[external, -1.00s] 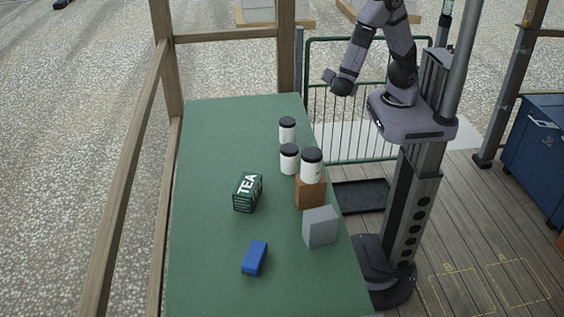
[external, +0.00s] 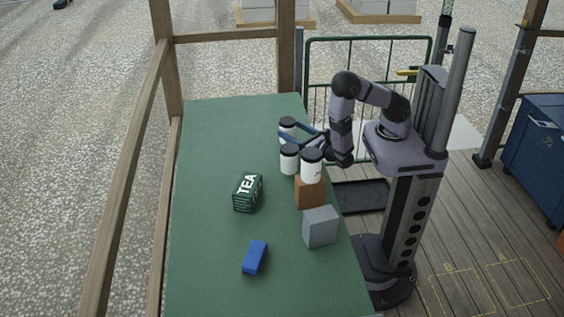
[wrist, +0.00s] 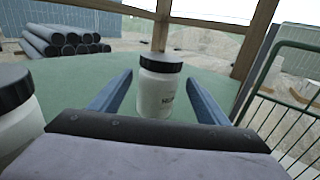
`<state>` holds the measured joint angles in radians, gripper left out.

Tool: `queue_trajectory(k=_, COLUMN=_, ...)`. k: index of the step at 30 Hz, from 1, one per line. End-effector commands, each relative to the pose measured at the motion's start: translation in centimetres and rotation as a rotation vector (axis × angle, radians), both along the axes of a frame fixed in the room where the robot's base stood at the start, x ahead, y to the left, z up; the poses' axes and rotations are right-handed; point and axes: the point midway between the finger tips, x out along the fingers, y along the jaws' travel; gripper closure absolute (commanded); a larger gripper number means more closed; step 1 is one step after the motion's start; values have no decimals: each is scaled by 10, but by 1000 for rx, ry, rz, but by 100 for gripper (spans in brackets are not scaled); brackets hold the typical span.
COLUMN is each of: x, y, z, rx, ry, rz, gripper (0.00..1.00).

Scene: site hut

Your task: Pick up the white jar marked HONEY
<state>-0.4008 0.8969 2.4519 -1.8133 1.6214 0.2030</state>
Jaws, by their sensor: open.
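Three white jars with black lids show in the external view: a far jar (external: 287,125), a middle jar (external: 289,160) and a near jar (external: 311,168) standing on a brown block. I cannot read their marks there. My gripper (external: 290,131) is open and reaches in from the right at the far jar, partly covering it. In the wrist view an upright jar (wrist: 160,90) stands between the two blue fingers of my gripper (wrist: 160,79), with gaps on both sides. Its dark lettering seems to begin with N; the rest is unclear. Another jar (wrist: 15,115) is cut off at the left.
The brown block (external: 310,191) and a grey block (external: 320,227) stand near the right edge of the green table (external: 215,140). A green TEA box (external: 247,193) and a blue block (external: 255,257) lie further left. The table's left side is clear. A green railing (wrist: 285,100) stands at the right.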

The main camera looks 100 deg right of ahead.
Motion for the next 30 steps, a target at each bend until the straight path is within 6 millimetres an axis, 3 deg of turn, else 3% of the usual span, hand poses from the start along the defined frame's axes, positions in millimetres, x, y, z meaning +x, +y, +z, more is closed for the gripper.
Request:
queue_trajectory(k=20, x=15, y=-20, z=0, rx=0, ry=0, rz=-2, gripper=31)
queue_trajectory(k=30, x=39, y=-49, z=-1, rx=0, ry=0, rz=-5, gripper=31)
